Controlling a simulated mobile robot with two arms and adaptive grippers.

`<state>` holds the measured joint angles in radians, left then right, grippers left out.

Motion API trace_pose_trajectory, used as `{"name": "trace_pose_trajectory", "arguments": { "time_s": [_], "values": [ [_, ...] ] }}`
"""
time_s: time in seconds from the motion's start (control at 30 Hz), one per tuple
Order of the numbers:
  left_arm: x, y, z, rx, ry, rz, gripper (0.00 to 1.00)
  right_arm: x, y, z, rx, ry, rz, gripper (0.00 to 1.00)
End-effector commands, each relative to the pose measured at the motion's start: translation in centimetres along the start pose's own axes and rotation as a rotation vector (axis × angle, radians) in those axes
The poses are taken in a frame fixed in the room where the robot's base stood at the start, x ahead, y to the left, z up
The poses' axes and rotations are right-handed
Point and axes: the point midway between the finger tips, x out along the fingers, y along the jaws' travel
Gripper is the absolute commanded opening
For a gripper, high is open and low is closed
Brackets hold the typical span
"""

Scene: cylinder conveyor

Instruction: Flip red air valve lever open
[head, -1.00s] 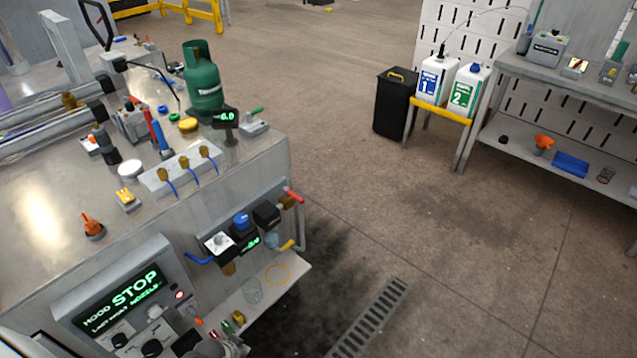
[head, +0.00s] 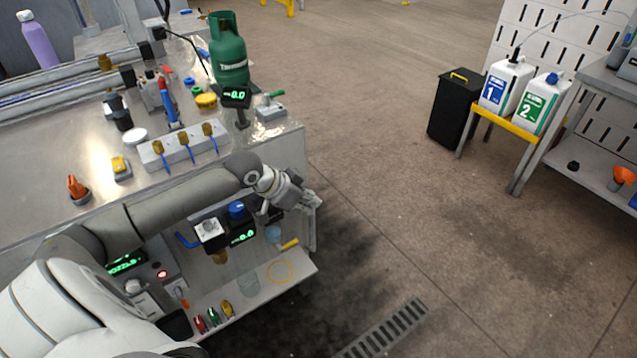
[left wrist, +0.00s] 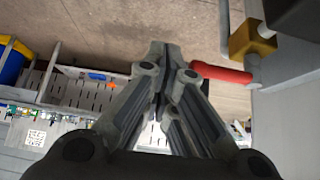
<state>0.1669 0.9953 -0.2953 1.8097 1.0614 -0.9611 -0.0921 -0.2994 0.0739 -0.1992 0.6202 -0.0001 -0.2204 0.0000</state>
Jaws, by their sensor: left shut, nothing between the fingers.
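The red lever (left wrist: 222,72) shows in the left wrist view, lying roughly level beside a brass valve body (left wrist: 250,40). In the head view my left gripper and wrist hide it. My left gripper (head: 314,202) is at the bench's right front corner, by the air unit. In the left wrist view the gripper (left wrist: 160,52) is shut and empty, its fingers just left of the lever's free end. I cannot tell whether they touch it. The right gripper is not in view.
The air unit has a blue knob (head: 237,210), a green display (head: 243,236) and a yellow handle (head: 290,244). A low shelf (head: 255,300) sits below. A green gas cylinder (head: 229,55) stands on the bench.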

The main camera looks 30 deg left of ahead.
Motion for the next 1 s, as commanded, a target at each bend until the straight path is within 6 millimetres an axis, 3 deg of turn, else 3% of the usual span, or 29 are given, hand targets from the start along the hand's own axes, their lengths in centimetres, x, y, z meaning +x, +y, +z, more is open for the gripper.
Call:
{"name": "trace_pose_trajectory", "arguments": {
  "time_s": [0.2,0.43,0.83,1.0],
  "values": [
    [-3.2,-3.4,-3.1,-0.010,0.046,-0.022,0.00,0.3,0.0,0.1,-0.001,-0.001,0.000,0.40],
    [-5.8,-5.5,-5.3,-0.027,0.083,-0.032,0.00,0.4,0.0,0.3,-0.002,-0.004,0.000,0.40],
    [-6.2,-5.7,-5.6,-0.030,0.090,-0.033,0.00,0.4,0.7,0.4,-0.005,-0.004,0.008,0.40],
    [-5.4,-5.7,-5.7,-0.032,0.092,-0.031,0.00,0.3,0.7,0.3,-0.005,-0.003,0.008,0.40]
  ]
}}
